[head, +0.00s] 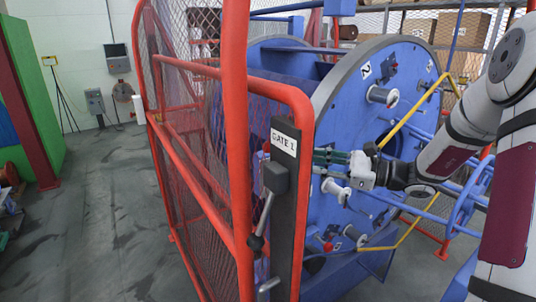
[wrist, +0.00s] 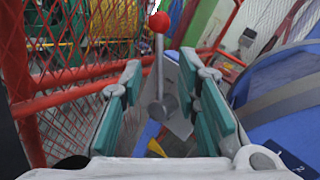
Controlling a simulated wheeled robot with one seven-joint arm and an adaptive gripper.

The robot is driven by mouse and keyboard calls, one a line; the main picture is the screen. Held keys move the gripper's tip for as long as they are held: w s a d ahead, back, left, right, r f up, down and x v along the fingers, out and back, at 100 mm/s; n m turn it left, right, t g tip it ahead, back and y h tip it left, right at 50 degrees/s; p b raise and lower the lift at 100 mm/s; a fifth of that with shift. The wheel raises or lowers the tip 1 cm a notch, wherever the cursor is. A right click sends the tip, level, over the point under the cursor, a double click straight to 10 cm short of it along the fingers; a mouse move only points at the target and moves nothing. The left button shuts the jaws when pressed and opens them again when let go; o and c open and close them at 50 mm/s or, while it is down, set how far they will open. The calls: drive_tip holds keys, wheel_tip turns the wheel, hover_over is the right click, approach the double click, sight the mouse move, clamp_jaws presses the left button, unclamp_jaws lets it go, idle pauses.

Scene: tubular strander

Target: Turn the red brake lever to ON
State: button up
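The red brake lever shows in the wrist view as a red ball knob (wrist: 159,22) on a thin grey shaft (wrist: 159,70), standing roughly upright from a round grey pivot (wrist: 158,108). My gripper (wrist: 160,88) is open. Its teal finger pads lie left and right of the shaft in that view, with clear gaps; whether the shaft is between them in depth or beyond them I cannot tell. In the head view my gripper (head: 322,162) points left beside the GATE 1 post, in front of the blue drum disc. I cannot make out the red knob there. No ON marking is legible.
The red mesh gate frame (head: 238,120) and the GATE 1 post (head: 285,190) stand close left of my gripper. The post carries a grey box (head: 275,177) and a black-knobbed handle (head: 256,243). The blue disc (head: 365,110) has protruding spools and yellow bars. Open floor (head: 100,200) lies left.

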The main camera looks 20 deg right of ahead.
drive_tip(key=p+x, duration=0.1)
drive_tip(key=x, duration=1)
drive_tip(key=shift+w+a, duration=0.1)
drive_tip(key=shift+a, duration=0.15)
